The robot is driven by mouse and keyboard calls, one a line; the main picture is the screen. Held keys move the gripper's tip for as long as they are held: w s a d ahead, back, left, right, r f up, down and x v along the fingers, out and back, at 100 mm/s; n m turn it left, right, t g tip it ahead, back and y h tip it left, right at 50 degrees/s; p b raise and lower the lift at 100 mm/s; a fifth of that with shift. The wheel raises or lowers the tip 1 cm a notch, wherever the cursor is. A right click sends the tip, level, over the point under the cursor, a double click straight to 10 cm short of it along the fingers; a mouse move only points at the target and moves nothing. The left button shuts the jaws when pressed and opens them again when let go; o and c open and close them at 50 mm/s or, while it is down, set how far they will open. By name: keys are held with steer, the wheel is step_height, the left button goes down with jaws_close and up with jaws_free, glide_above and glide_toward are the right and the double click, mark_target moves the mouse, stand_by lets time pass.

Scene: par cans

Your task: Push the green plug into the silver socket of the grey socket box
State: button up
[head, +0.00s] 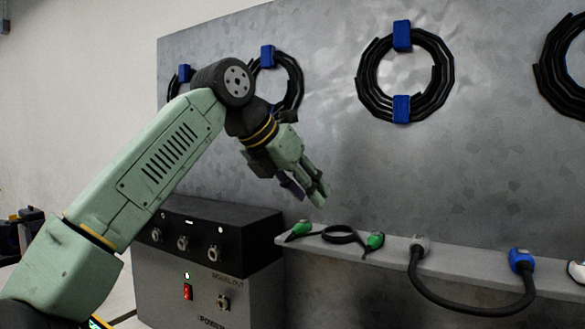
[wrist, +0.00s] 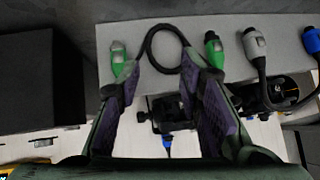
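A short black cable with a green plug at each end lies on the grey ledge. The left green plug (head: 300,228) and the right green plug (head: 375,241) also show in the wrist view, left (wrist: 119,60) and right (wrist: 212,52). My gripper (head: 309,196) is open and empty above the ledge, near the left plug. In the wrist view my gripper's fingers (wrist: 166,85) are wide apart, with the cable loop beyond and between them. The grey socket box (head: 160,290) stands left of the ledge, with a silver socket (head: 223,302) on its front. Nothing visible is in that socket.
A black box (head: 235,236) with several silver sockets sits on the grey box. A red switch (head: 187,292) is on the grey front. A cable with a grey plug (head: 420,246) and a blue plug (head: 521,261) hangs at the right of the ledge (head: 460,263). Coiled cables hang on the wall.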

mark_target(300, 224)
steer(key=w+a+f+y, duration=0.1)
steer(key=w+a+f+n+y, duration=0.1)
steer(key=w+f, duration=0.1)
steer(key=shift+w+a+f+y+b, duration=0.3)
steer(key=shift+y+b, duration=0.05)
steer(key=shift+y, duration=0.05)
steer(key=shift+o, duration=0.8)
steer(key=shift+d+r+p, duration=0.1)
steer(key=shift+d+p, duration=0.05)
steer(key=shift+p, duration=0.25)
steer(key=shift+w+f, duration=0.2)
steer(key=shift+f, duration=0.05)
steer(key=shift+x, duration=1.8)
jaws_close()
